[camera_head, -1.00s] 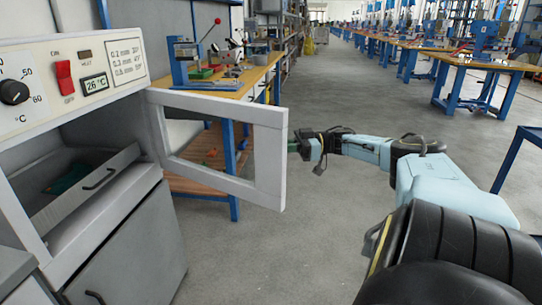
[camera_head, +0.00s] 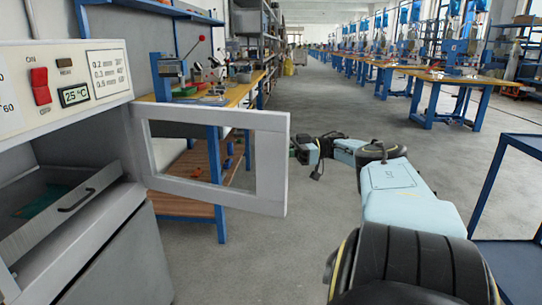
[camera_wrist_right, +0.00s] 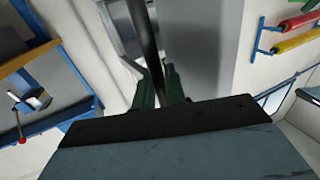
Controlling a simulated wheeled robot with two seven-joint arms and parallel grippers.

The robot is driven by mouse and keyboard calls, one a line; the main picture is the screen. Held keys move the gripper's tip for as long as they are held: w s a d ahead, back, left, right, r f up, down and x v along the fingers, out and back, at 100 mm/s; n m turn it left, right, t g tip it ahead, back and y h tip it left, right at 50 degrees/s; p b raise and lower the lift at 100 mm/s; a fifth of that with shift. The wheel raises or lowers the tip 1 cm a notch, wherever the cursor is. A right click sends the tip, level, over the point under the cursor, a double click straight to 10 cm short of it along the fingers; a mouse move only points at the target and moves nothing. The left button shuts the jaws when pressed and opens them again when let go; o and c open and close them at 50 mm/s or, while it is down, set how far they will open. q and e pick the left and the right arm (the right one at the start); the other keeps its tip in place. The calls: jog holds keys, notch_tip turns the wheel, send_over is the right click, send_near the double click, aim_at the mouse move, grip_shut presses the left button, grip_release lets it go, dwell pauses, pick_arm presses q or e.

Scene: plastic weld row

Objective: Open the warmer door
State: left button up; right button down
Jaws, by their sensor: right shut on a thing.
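The warmer (camera_head: 62,60) stands at the left of the head view, with its control panel on top. Its pale framed door (camera_head: 271,165) with a window stands open, swung out to the right from the cabinet front. My right gripper (camera_head: 294,148) is at the door's free edge, its fingertips partly hidden behind it. In the wrist view, the green fingers of the right gripper (camera_wrist_right: 157,76) are shut on a dark bar handle (camera_wrist_right: 143,25) against the pale door. The left gripper is not in view.
A pulled-out tray (camera_head: 60,215) with a green item shows inside the warmer. A workbench (camera_head: 240,95) stands behind the door. A blue frame (camera_head: 490,195) is at the right. Grey floor between them is clear.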

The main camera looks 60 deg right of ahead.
jog(key=shift+s+f, duration=0.1)
jog(key=shift+f, duration=0.05)
jog(key=c, duration=1.9)
grip_release()
jog(key=o, duration=0.4)
jog(key=shift+s+d, duration=0.1)
jog(key=shift+s, duration=0.05)
jog(key=shift+c, duration=0.2)
jog(key=shift+w, duration=0.2)
